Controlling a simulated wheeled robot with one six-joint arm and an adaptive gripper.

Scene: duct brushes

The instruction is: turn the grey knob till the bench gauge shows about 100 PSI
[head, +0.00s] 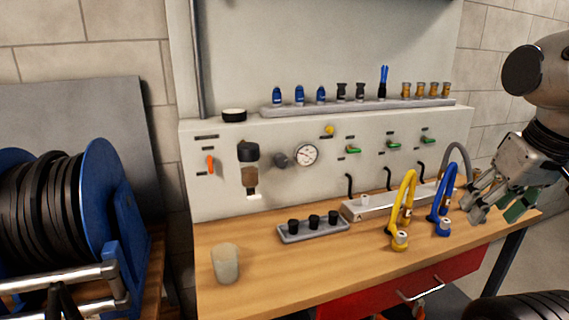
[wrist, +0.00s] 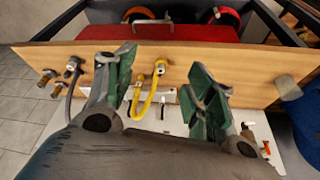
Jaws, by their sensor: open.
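The grey knob (head: 281,160) sticks out of the pale panel, just left of the round white bench gauge (head: 306,155). The gauge's needle is too small to read surely. My gripper (head: 496,208) is at the far right in the head view, over the right end of the bench, well away from the knob and touching neither knob nor gauge. In the wrist view my gripper (wrist: 163,85) has its two green-padded fingers wide apart with nothing held. I cannot make out the knob or the gauge face in the wrist view.
Yellow (head: 404,205) and blue (head: 442,205) hoses arch up from the bench (head: 330,262) between my gripper and the knob. A black-capped filter bowl (head: 249,165) hangs left of the knob. A tray (head: 313,232) with black fittings and a cup (head: 226,263) stand in front.

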